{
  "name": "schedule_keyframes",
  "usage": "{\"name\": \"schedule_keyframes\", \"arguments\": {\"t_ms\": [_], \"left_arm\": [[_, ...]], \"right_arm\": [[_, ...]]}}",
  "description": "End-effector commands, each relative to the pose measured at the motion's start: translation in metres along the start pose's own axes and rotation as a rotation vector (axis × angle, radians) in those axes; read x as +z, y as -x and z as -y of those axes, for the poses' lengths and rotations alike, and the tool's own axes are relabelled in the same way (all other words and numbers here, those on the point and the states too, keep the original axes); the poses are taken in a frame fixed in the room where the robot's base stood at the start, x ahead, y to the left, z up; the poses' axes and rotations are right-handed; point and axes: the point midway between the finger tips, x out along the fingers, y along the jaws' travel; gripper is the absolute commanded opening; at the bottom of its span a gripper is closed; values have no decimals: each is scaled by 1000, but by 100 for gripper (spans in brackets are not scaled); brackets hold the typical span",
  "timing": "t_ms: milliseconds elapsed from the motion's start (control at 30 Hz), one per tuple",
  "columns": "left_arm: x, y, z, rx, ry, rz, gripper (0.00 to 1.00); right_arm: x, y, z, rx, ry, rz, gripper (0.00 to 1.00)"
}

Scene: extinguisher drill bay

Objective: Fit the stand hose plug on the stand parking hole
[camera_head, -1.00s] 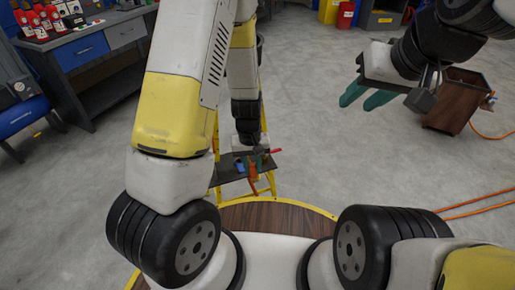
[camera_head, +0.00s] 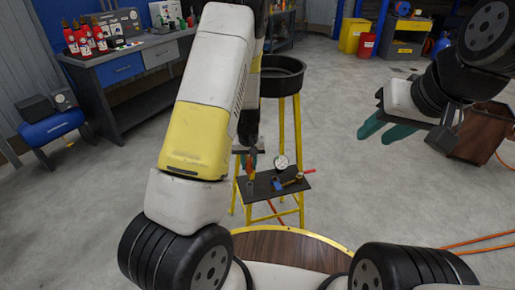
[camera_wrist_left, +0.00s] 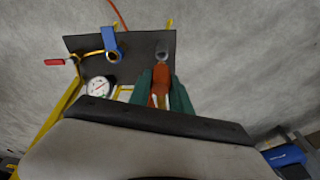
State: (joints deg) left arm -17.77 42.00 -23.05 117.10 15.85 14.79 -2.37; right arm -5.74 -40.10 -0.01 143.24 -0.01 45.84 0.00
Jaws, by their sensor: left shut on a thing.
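The stand's dark plate (camera_head: 292,186) sits on yellow legs below my left arm; it also shows in the left wrist view (camera_wrist_left: 88,70). My left gripper (camera_wrist_left: 161,84) has its green fingers shut on the orange hose plug (camera_wrist_left: 159,78). The plug's far end is by a grey ring (camera_wrist_left: 161,56) near the plate edge, perhaps the parking hole; I cannot tell whether it is inserted. In the head view the orange plug (camera_head: 250,168) is small and partly hidden by the gripper. My right gripper (camera_head: 383,131) is open and empty, away from the stand.
A gauge (camera_head: 281,161), a blue fitting (camera_head: 278,184) and a red-handled part (camera_head: 307,171) are at the plate. A black round basin (camera_head: 283,75) stands on tall yellow legs behind. A workbench (camera_head: 130,62) is at the left. Floor right of the stand is clear.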

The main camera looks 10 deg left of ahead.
Motion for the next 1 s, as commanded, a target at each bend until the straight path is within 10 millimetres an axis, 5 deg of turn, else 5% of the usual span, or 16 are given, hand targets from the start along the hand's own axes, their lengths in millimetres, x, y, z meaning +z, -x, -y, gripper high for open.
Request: {"name": "schedule_keyframes", "arguments": {"t_ms": [267,1000], "left_arm": [[3,-18,0,0,1,-1,0],[4,-25,0,0,0,-1,0]], "right_arm": [[0,0,0,0,0,0,36],[0,0,0,0,0,0,36]]}}
